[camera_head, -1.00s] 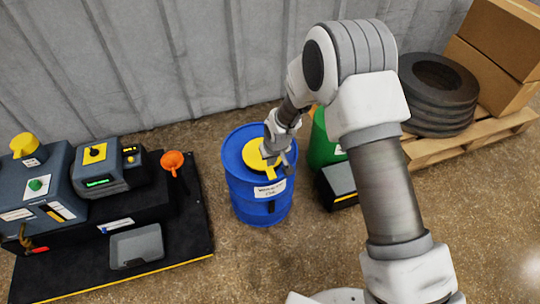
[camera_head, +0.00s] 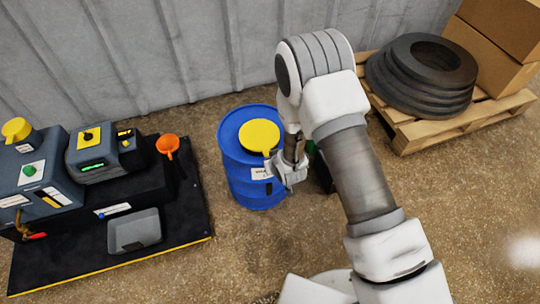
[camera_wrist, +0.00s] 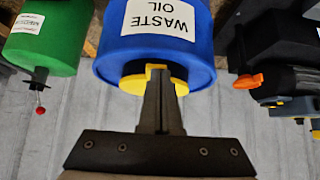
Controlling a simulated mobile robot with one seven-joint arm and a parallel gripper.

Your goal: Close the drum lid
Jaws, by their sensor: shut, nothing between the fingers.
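The blue drum (camera_head: 240,185) stands upright on the floor, with a white label reading WASTE OIL in the upside-down wrist view (camera_wrist: 158,18). Its round yellow lid (camera_head: 260,134) lies over the top, roughly level, with a small tab towards my arm. In the wrist view the lid (camera_wrist: 132,84) shows past the drum's end with a dark part between them; I cannot tell whether it is fully seated. My gripper (camera_head: 290,183) is at the drum's front right side, below the lid. Its shut, empty fingers (camera_wrist: 160,75) overlap the lid's edge in the wrist view; contact is unclear.
A green container (camera_wrist: 45,40) stands beside the drum, mostly hidden by my arm in the head view. Left is a black bench (camera_head: 180,215) with control boxes and an orange funnel (camera_head: 168,145). Right is a pallet (camera_head: 430,130) with black rings and cartons. Floor in front is clear.

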